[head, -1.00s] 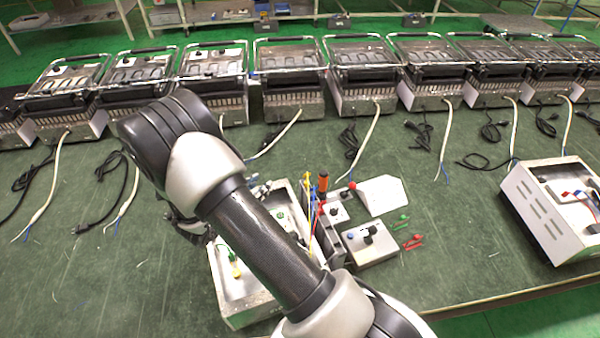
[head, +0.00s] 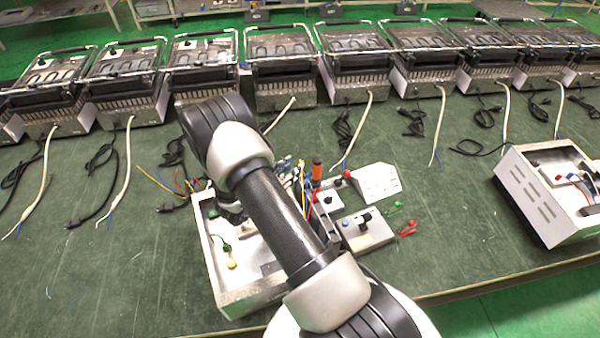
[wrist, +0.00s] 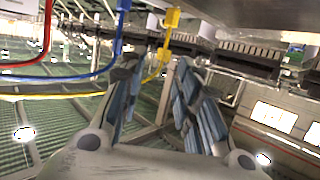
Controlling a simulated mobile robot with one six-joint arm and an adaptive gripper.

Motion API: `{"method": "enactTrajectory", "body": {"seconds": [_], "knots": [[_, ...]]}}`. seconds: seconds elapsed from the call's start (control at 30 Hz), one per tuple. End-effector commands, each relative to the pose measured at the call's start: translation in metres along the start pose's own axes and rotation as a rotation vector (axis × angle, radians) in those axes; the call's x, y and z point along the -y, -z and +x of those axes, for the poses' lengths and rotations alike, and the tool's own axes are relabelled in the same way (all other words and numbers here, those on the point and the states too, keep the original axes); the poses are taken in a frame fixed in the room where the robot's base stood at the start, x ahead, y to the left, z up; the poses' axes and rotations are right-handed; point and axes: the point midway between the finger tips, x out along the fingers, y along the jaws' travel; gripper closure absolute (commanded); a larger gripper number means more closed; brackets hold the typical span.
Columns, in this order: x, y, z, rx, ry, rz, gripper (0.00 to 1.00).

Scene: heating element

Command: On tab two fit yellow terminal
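In the wrist view a yellow terminal (wrist: 172,18) sits on a yellow wire at the top, just beyond my fingertips. My gripper (wrist: 158,72) has blue-grey padded fingers standing apart, with no object clearly held. The yellow wire passes close to the fingers; I cannot tell whether they touch. A blue terminal (wrist: 123,5) and blue wire are to the left, with a red wire (wrist: 47,40) further left. In the head view my fingers (head: 285,166) show partly beside my arm, near upright coloured wires (head: 306,190). An open metal housing (head: 212,268) lies below my arm. Tab two cannot be made out.
An orange-handled tool (head: 316,170) stands in a holder right of my arm, beside a control box (head: 368,236). Red clips (head: 407,229) and green clips lie nearby. Another housing (head: 535,190) is at the right. Several grills line the back.

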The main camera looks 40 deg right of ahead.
Motion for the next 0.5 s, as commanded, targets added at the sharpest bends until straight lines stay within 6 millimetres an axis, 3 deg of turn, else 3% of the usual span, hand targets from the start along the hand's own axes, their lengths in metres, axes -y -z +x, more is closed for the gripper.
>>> {"method": "enactTrajectory", "body": {"seconds": [0.3,0.5], "knots": [[-0.001,-0.002,0.044,0.001,-0.004,0.002,0.70],[0.000,0.000,0.058,0.000,-0.001,0.000,0.70]]}}
